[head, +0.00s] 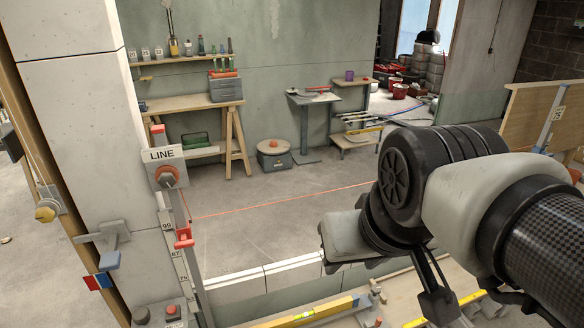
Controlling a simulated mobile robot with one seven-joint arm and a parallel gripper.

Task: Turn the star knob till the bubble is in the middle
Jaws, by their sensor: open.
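A yellow spirit level (330,309) lies near the bottom centre, on the near side of the low block wall. Its yellow-green vial (303,314) shows, but the bubble is too small to place. A small grey fitting (376,287) sits by the level's right end; I cannot tell whether it is the star knob. My arm comes in from the right, and its wrist hangs above this area. The dark end part of my gripper (438,300) shows below the wrist, partly hidden. It is open, with nothing seen in it, to the right of the level.
A post with a LINE sign (163,153) and an orange-red knob (168,176) stands at left. A red string (270,204) runs from it towards my arm. The pale block wall (235,285) lies beyond the level. A trestle bench (190,103) stands behind; the floor between is clear.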

